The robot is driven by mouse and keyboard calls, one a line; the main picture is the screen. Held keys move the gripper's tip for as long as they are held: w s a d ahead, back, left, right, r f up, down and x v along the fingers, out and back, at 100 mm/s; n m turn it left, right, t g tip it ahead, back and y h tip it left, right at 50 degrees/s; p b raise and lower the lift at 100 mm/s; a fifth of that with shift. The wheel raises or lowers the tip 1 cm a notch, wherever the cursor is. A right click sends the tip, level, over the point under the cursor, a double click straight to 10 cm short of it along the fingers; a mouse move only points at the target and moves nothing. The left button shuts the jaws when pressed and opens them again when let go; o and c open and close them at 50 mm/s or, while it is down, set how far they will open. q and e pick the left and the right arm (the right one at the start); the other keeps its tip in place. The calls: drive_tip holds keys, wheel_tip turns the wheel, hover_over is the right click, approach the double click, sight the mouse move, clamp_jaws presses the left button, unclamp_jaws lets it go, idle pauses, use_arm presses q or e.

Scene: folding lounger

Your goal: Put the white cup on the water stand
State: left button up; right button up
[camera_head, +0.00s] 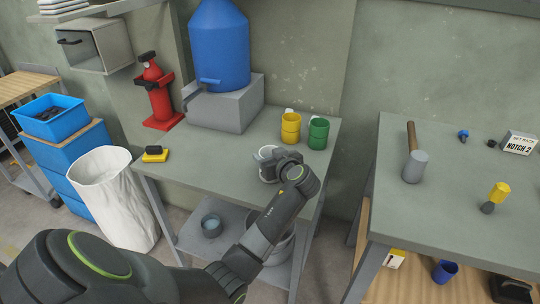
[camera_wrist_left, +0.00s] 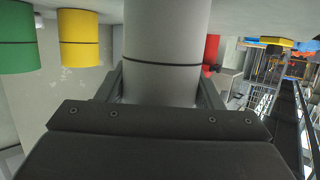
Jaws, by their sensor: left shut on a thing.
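My left gripper (camera_head: 270,165) is shut on the white cup (camera_wrist_left: 165,45), which looks pale grey with a dark line round it. The wrist view is upside down, and the fingers lie on both sides of the cup. In the head view the white cup (camera_head: 267,152) is mostly hidden behind the gripper, over the front of the grey table. I cannot tell whether its base touches the tabletop. The water stand (camera_head: 222,108) is a grey block bearing a blue water bottle (camera_head: 220,50), behind and left of the gripper. My right gripper is not in view.
A red extinguisher (camera_head: 157,95) is left of the stand. A black and yellow item (camera_head: 155,153) lies at the table's left end. The tabletop (camera_head: 205,155) between is clear.

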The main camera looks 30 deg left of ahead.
use_arm(q)
drive_tip(key=shift+r, duration=0.1)
drive_tip(key=o, duration=1.2)
drive_tip(key=shift+f, duration=0.2)
drive_tip(key=shift+r, duration=0.15)
